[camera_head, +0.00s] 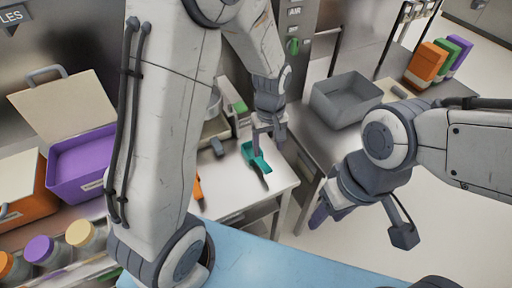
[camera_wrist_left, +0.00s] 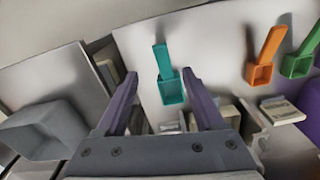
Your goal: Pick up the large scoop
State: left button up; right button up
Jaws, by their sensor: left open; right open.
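A teal scoop (camera_head: 256,158) lies on the light worktop, just below my left gripper (camera_head: 266,138) in the head view. In the left wrist view the teal scoop (camera_wrist_left: 168,84) shows between the two open purple fingers of my left gripper (camera_wrist_left: 159,77), its handle pointing away. The fingers look apart from it. An orange scoop (camera_wrist_left: 265,58) and a green scoop (camera_wrist_left: 300,62) lie to its right there. Only part of the orange scoop (camera_head: 197,190) shows in the head view, behind my left arm. My right gripper (camera_head: 322,212) is open and empty, off to the right.
A purple bin (camera_head: 82,165) and lidded jars (camera_head: 40,250) are at the left. A blue surface (camera_head: 270,262) lies in front.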

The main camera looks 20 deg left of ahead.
aim_at(262, 163)
pick_arm(q)
jog(key=f, duration=0.1)
jog(key=w+a+f+n, duration=0.1)
jog(key=a, duration=0.1)
jog(key=shift+w+f+n, duration=0.25)
jog(key=shift+f+n, duration=0.15)
notch_tip(262, 163, down, 4)
jog(key=shift+r+p, duration=0.15)
jog(key=shift+p, duration=0.2)
jog(key=shift+w+f+p, duration=0.1)
jog(key=shift+f+p, duration=0.95)
jog(key=shift+f, duration=2.1)
grip_shut()
